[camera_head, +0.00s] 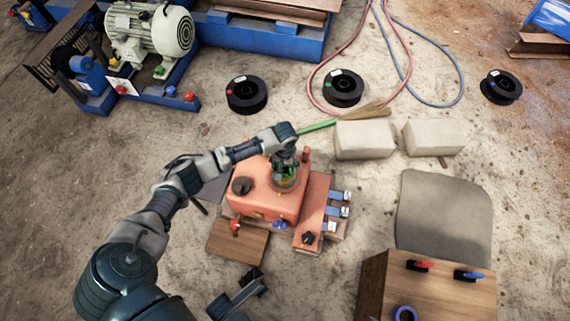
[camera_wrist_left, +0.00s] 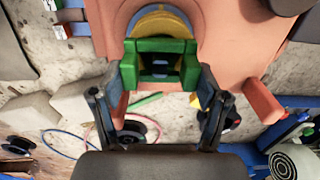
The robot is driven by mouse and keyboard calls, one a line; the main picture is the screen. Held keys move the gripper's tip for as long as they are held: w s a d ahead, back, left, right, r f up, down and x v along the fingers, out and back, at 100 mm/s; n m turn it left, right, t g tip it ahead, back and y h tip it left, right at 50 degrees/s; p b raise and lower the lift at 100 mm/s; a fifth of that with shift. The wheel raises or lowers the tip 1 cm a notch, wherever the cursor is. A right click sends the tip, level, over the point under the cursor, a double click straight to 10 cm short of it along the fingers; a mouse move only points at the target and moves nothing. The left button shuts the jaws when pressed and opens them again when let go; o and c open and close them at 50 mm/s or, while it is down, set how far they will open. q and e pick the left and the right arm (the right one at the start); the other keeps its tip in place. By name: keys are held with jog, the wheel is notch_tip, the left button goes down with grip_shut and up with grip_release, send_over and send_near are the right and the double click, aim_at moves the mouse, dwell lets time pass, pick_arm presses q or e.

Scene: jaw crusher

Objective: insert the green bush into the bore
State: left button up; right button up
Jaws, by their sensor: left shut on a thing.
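My left gripper (camera_head: 287,168) reaches down over the orange crusher body (camera_head: 262,203). In the left wrist view its two dark fingers (camera_wrist_left: 161,82) are shut on the green bush (camera_wrist_left: 160,46), one on each side. The bush shows as a blocky green piece with an open middle. What looks like my right gripper (camera_head: 240,297) shows partly at the bottom edge of the head view.
A wooden box (camera_head: 430,285) with red and blue handled items stands at the lower right. Pale blocks (camera_head: 365,139) and a grey mat (camera_head: 445,212) lie right of the crusher. A green rod (camera_head: 317,127) lies behind it. A motor unit (camera_head: 150,35) stands at the upper left.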

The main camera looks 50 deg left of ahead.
pick_arm(q)
jog(key=shift+f, duration=0.5)
jog(key=o, duration=1.5)
jog(key=shift+r, duration=0.25)
notch_tip(320, 180, up, 11)
jog(key=shift+w+r, duration=0.1)
jog(key=shift+r, duration=0.05)
